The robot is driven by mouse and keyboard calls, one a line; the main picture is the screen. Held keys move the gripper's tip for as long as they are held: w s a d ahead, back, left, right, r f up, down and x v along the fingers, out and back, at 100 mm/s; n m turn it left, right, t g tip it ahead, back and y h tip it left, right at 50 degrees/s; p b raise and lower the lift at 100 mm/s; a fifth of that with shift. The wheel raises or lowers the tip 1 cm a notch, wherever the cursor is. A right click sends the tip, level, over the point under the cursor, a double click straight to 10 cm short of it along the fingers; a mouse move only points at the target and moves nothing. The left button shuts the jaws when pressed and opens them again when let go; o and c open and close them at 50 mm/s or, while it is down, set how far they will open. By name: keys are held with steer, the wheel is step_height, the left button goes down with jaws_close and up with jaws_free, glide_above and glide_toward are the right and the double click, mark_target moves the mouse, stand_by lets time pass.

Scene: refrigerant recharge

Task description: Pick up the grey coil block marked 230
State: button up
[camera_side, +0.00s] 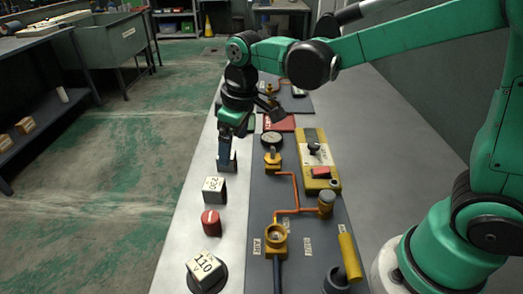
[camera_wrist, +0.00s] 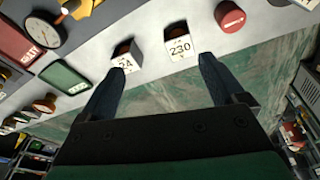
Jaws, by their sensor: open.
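The grey coil block marked 230 (camera_wrist: 179,51) has a white label face and a dark reddish opening on one side. In the side view the block (camera_side: 214,191) stands on the light bench strip. My gripper (camera_side: 227,161) is above the strip, just beyond the block. In the wrist view my gripper (camera_wrist: 160,64) has its two dark blue fingers spread wide, with nothing between them held. The block shows beyond the fingertips, nearer the right finger. I cannot tell the height of the fingertips above the bench.
A similar block marked 24 (camera_wrist: 125,63) stands near the left fingertip. A red round cap (camera_side: 211,222) and a block marked 110 (camera_side: 206,270) stand nearer the side camera. A dark panel with orange pipes (camera_side: 297,208) lies to the right.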

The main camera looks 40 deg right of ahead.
mark_target(213, 184)
steer(key=w+a+f, duration=0.1)
steer(key=f, duration=0.1)
steer(key=w+a+f+n+g, duration=0.1)
steer(key=f, duration=0.1)
steer(key=w+a+f+n+g, duration=0.1)
steer(key=a+f, duration=0.1)
steer(key=shift+f, duration=2.7)
steer(key=shift+c, duration=0.2)
steer(key=c, duration=1.3)
steer(key=shift+r, duration=0.15)
